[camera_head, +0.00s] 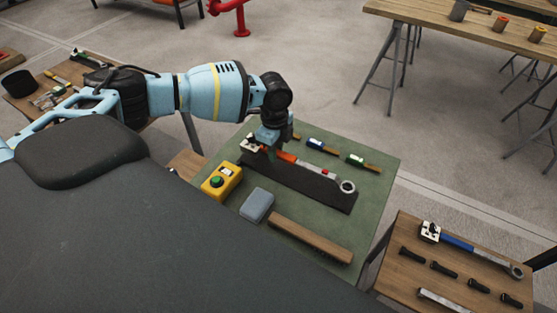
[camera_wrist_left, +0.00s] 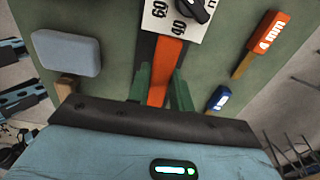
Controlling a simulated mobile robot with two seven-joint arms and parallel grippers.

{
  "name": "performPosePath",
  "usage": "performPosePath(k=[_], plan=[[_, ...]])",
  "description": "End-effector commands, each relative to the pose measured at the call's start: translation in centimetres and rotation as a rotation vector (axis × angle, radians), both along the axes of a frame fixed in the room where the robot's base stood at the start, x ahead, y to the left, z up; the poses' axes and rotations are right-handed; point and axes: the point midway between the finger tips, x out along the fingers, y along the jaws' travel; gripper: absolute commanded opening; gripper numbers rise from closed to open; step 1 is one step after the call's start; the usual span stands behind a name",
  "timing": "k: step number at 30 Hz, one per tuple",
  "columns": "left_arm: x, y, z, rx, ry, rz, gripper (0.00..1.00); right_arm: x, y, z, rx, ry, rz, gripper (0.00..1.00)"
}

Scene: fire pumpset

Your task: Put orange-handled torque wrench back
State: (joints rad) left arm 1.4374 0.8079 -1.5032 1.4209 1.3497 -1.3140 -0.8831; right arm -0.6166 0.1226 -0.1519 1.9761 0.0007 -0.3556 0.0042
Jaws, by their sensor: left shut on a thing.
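The torque wrench with an orange handle (camera_head: 288,157) lies along a dark strip (camera_head: 310,186) on a green-topped table (camera_head: 376,185). Its white dial block is at the left and its ring end (camera_head: 347,187) at the right. In the left wrist view the orange handle (camera_wrist_left: 157,94) runs between my fingers, with the white dial block (camera_wrist_left: 173,18) beyond. My left gripper (camera_head: 268,151) is shut on the handle, low over the strip. Whether the wrench fully touches the strip is hard to tell. My right gripper is not in view.
A yellow box with a green button (camera_head: 215,189), a grey-blue block (camera_head: 257,204) and a wooden bar (camera_head: 310,238) lie nearer. Small tagged tools (camera_head: 318,145) lie behind. A blue-handled wrench (camera_head: 456,243) lies on another table at right.

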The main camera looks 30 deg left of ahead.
Motion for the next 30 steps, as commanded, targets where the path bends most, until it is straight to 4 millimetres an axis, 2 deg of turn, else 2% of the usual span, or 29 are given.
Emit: performPosePath(k=[8, 18, 27, 28, 30], plan=[[0.1, -0.1, -0.5, -0.002, -0.005, 0.000, 0.00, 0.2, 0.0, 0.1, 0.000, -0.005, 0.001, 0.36], [0.1, 0.0, -4.0, -0.001, -0.004, 0.001, 0.00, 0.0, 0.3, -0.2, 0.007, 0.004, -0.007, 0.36], [0.1, -0.1, -4.2, -0.002, -0.005, 0.000, 0.00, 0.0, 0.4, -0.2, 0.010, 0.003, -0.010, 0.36], [0.0, 0.0, -4.3, -0.001, -0.003, 0.000, 0.24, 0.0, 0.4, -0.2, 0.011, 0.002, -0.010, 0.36], [0.1, 0.0, -4.3, -0.001, -0.003, 0.000, 0.33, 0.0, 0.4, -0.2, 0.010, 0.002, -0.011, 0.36]])
